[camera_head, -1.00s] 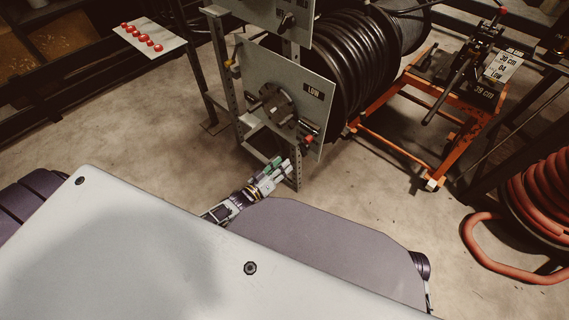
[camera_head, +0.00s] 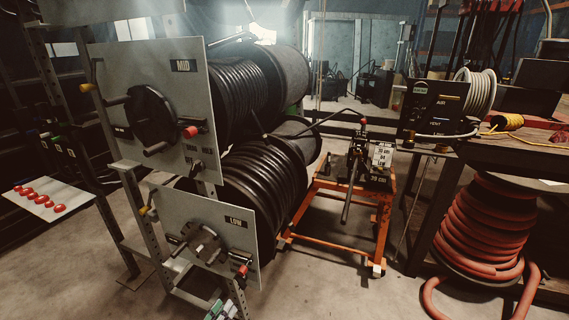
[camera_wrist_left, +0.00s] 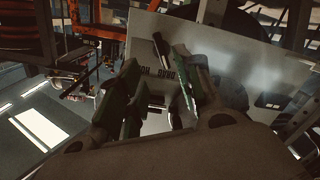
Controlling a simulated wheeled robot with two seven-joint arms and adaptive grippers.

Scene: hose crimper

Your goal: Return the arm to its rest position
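My left gripper (camera_head: 222,310) shows at the bottom edge of the head view, just below the LOW panel (camera_head: 246,250) of the hose rack; most of it is cut off. In the left wrist view the two green-padded fingers of my left gripper (camera_wrist_left: 158,72) stand apart, with no object seen held between them. A pale panel (camera_wrist_left: 255,70) with dark lettering lies beyond the fingers; I cannot tell how close it is. My right gripper is in neither view.
The rack has an upper MID panel (camera_head: 185,130) with a crank, and black hose coils (camera_head: 250,185) behind. An orange cart (camera_head: 335,238) stands to its right, then a red hose reel (camera_head: 480,235) under a bench. Red caps lie on a white board (camera_head: 62,210) at left. Floor between rack and cart is clear.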

